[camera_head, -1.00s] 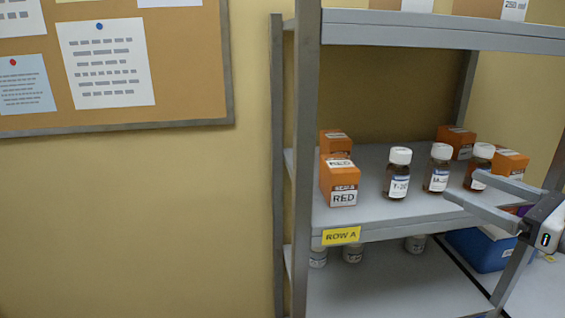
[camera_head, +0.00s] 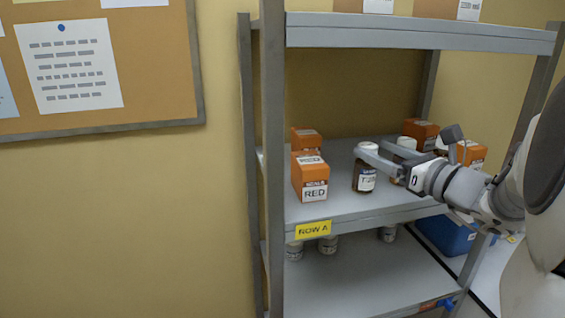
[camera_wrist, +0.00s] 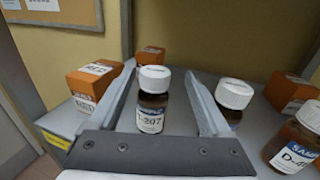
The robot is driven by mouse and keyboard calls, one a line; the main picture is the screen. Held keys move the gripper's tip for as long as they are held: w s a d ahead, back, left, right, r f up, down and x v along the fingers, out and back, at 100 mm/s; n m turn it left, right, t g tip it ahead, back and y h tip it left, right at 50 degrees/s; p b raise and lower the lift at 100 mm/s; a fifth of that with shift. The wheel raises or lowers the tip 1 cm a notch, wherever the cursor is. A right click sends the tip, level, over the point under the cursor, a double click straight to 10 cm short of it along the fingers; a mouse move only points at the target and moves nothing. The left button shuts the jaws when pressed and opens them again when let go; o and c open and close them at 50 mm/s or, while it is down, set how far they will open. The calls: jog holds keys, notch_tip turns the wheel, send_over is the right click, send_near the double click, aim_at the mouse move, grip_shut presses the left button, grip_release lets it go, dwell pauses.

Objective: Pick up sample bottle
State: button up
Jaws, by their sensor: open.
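A brown sample bottle (camera_head: 365,180) with a white cap and a white label stands upright on the middle shelf. In the wrist view, this bottle (camera_wrist: 152,112) shows a label ending in "207" and appears between my two fingers. My gripper (camera_head: 372,148) is open, its fingers reaching over the shelf at about the height of the bottle's cap. In the wrist view, the fingers (camera_wrist: 160,68) lie to either side of the bottle, with gaps visible. I cannot tell how deep between them it is. A second bottle (camera_wrist: 234,95) stands just right of the right finger, partly hidden.
A third bottle (camera_wrist: 295,148), labelled D-4 with the rest cut off, is near at right. Orange boxes (camera_head: 311,182) stand left of the bottles, more (camera_head: 421,130) behind right. The upper shelf (camera_head: 420,35) is overhead; a left post (camera_head: 272,170) bounds the rack.

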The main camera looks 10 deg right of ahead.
aim_at(361, 144)
jog(key=x, duration=0.2)
jog(key=p+x, duration=0.1)
jog(key=x, duration=0.1)
jog(key=shift+a, duration=0.35)
jog(key=shift+w+a, duration=0.15)
jog(key=shift+w, duration=0.4)
grip_shut()
